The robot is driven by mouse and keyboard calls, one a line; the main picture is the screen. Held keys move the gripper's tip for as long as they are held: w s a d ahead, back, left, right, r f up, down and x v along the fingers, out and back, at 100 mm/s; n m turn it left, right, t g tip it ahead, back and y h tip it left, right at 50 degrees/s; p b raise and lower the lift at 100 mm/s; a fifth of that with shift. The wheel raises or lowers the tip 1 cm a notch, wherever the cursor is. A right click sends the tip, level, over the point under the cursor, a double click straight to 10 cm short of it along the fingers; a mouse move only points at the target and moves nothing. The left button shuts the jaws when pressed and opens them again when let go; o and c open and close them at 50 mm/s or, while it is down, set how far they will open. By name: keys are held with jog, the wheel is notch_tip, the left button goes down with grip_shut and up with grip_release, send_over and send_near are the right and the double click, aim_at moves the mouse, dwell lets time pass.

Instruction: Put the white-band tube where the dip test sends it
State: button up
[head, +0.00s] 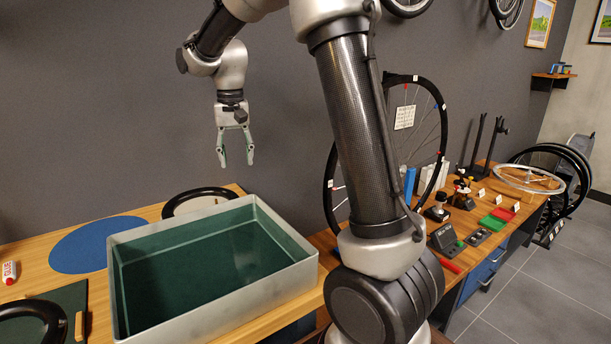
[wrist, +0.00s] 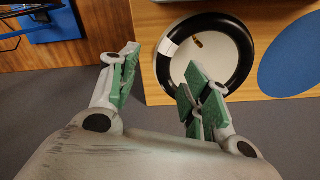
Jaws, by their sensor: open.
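A black tube ring (head: 170,209) lies on the wooden bench behind the water tank, partly hidden by the tank's rim. In the wrist view the ring (wrist: 246,62) lies around a pale round surface, with a small orange-brown mark inside it. A pale stretch on its upper left may be a white band; I cannot be sure. Another black tube (head: 48,310) is at the lower left, cut by the frame. The grey-walled dip tank (head: 285,278) holds dark green liquid. My gripper (head: 236,160) is open and empty, above the bench behind the tank; its fingers also show in the wrist view (wrist: 160,68).
A blue disc (head: 95,245) lies left of the tank. A small red-and-white bottle (head: 9,272) and a dark green mat (head: 70,297) are at far left. The right bench (head: 460,225) carries several tools, red and green trays, and a wheel. My arm hides the middle.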

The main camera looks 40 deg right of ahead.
jog(key=s+d+r+n+t, duration=0.1)
jog(key=s+d+r, duration=0.15)
jog(key=s, duration=0.45)
jog(key=s+d+r+n+t, duration=0.1)
jog(key=s+d+r, duration=0.1)
jog(key=s+r, duration=0.35)
jog(key=s+d+f+n+t, duration=0.1)
jog(key=s+f, duration=0.1)
jog(key=s, duration=0.7)
jog(key=s+d+f+n+t, duration=0.1)
jog(key=s+f, duration=0.2)
jog(key=s, duration=0.5)
jog(key=shift+s+d+f, duration=0.15)
jog(key=shift+s+d, duration=0.2)
jog(key=shift+d, duration=0.05)
